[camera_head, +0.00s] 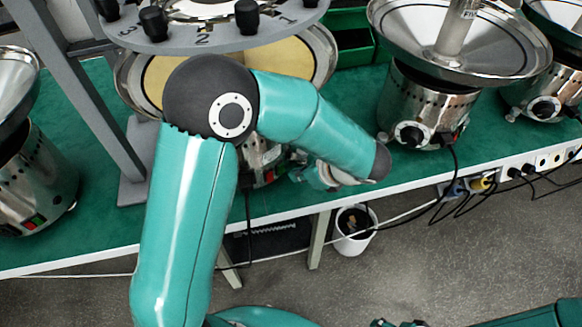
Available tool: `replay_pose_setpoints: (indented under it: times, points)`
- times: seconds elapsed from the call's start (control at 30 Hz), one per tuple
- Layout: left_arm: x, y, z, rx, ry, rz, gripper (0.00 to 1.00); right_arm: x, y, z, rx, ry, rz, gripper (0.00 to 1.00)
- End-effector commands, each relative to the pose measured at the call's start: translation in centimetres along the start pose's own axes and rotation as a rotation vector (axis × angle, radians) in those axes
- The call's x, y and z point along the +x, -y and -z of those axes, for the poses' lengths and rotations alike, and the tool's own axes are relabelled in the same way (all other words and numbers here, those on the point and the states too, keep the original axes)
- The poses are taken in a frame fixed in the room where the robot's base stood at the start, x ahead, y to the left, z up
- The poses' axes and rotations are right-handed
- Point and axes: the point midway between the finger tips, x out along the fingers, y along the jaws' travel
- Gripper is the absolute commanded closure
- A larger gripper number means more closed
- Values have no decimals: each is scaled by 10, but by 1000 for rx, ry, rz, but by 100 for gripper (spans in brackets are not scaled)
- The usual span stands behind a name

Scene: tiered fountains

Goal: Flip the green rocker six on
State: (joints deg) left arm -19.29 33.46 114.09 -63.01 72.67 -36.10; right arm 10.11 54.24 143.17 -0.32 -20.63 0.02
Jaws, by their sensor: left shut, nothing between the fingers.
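The middle fountain's metal base (254,160) stands on the green bench top, largely hidden behind my left arm. A small red and green switch (268,175) shows low on that base; I cannot read a number on it. My left gripper (298,168) is shut and empty, pointing left beside the base, close to the switch. The forearm hides part of it, and I cannot tell whether it touches. Another red and green switch (35,222) sits on the left fountain's base.
A grey numbered ring with black knobs (205,38) sits above the middle fountain. Grey posts (85,90) stand at its left. A wide-bowled steel fountain (425,105) stands at the right, with cables and sockets (485,183) along the bench front. A white bin (355,235) stands below.

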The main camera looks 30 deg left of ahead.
Motion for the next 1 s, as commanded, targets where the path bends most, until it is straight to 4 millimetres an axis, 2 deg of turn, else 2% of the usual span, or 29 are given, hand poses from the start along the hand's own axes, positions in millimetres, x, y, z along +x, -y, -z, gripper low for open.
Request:
replay_pose_setpoints:
  times: [0.03, 0.3, 0.5, 0.7, 1.0]
  points:
    - [-10, 1, 7, 3, 1, 2, 100, -4, 1, 0, 0, 0, 0, 29]
    - [-68, 1, 4, -2, -3, 4, 100, -5, 2, 0, 0, 0, 0, 29]
    - [-97, 0, 1, -4, -4, -1, 100, -6, 2, 0, 0, 0, 0, 29]
    - [-106, -1, 0, -4, -4, -4, 100, -6, 2, 0, 0, 0, 0, 29]
    - [-105, -2, 0, -5, -3, -5, 100, -6, 2, 0, 0, 0, 0, 29]
